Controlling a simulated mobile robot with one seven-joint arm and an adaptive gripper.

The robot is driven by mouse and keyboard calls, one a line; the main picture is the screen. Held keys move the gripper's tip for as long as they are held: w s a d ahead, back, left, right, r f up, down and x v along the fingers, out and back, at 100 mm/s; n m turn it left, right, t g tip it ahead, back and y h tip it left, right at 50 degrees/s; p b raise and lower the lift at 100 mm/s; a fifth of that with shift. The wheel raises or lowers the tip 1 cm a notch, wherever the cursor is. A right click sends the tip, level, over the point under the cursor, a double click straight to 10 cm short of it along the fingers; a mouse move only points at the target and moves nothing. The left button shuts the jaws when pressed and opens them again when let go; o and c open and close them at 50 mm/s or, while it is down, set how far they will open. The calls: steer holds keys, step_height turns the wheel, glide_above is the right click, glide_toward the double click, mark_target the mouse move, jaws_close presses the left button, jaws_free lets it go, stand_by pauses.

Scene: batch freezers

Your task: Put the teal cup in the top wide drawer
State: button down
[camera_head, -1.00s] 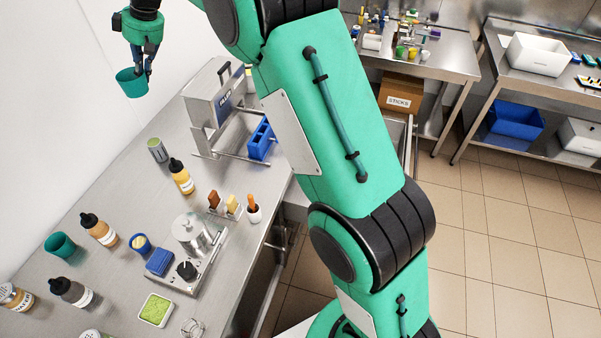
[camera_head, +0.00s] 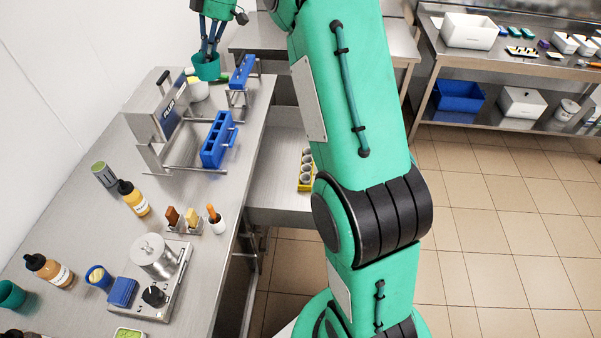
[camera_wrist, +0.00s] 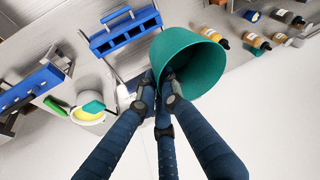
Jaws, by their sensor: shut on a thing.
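The teal cup (camera_head: 206,68) is in my gripper (camera_head: 210,50), high over the back of the long steel counter near the filler machine. In the wrist view my gripper (camera_wrist: 160,95) has its fingers closed at the rim of the teal cup (camera_wrist: 190,62), which is tilted with its mouth partly showing. A second teal cup (camera_head: 10,294) stands on the counter at the left edge of the head view. I cannot make out a wide drawer for certain; a low steel surface (camera_head: 280,170) lies right of the counter, partly behind my arm.
The filler machine (camera_head: 157,108) and blue racks (camera_head: 219,138) stand on the counter (camera_head: 85,225). A white tub (camera_head: 198,90) is just below the held cup. Bottles and a steel pot (camera_head: 152,255) are nearer. Steel shelving (camera_head: 480,115) holds bins at the right; tiled floor is clear.

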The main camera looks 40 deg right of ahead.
steer(key=s+d+r+n+g+b, duration=0.1)
steer(key=s+d+n+g+b, duration=0.3)
steer(key=s+d, duration=2.4)
step_height(320, 180, down, 54)
steer(key=w+n+t, duration=0.1)
steer(key=t, duration=0.1)
steer(key=shift+d+p, duration=0.3)
steer(key=shift+p, duration=0.15)
steer(key=shift+f, duration=0.15)
steer(key=shift+f+b, duration=0.7)
steer(key=shift+f, duration=2.35)
steer(key=shift+f+b, duration=0.5)
steer(key=shift+f, duration=1.4)
steer(key=shift+f, duration=0.1)
